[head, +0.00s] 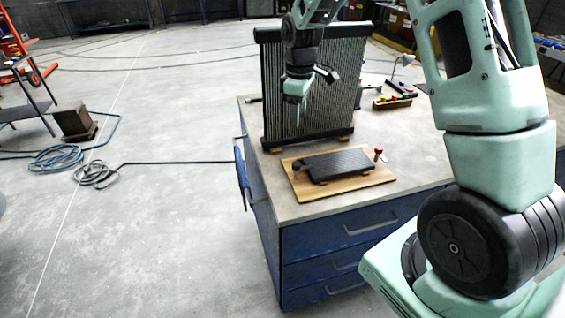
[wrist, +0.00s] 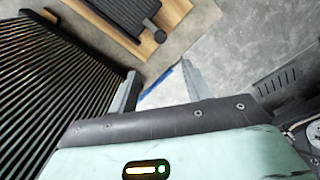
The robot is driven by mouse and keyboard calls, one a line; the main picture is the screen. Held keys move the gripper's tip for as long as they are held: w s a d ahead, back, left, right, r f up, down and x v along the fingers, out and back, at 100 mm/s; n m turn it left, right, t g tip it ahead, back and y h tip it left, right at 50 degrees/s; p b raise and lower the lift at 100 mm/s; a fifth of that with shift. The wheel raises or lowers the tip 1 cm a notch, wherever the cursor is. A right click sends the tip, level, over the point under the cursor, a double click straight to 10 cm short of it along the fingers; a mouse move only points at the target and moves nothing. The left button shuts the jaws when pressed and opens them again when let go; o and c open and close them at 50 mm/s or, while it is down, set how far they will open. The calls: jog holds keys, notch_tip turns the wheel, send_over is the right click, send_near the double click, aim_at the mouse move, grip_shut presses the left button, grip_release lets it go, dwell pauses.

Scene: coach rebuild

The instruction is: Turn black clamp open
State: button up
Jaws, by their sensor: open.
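The black clamp (head: 297,165) is a small dark knob at the left end of a black ribbed block (head: 340,163) on a wooden board (head: 365,182). In the wrist view the black clamp (wrist: 160,36) shows near the top, beside the block's end. Which way its handle is turned is too small to tell. A red clamp (head: 379,152) stands at the block's right end. My gripper (head: 294,118) points down above and behind the board's left side, in front of the radiator. In the wrist view my gripper (wrist: 159,84) has its fingers apart, with nothing between them, clear of the clamp.
A tall finned radiator (head: 310,85) stands upright behind the board, close to my gripper. The grey bench top (head: 410,150) is bare right of the board. Small tools and a tray (head: 393,102) lie farther back. Blue drawers (head: 340,235) are under the bench.

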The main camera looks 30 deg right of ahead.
aim_at(296, 163)
notch_tip(296, 163, down, 17)
jog(key=p, duration=0.5)
jog(key=shift+r, duration=0.2)
jog(key=c, duration=1)
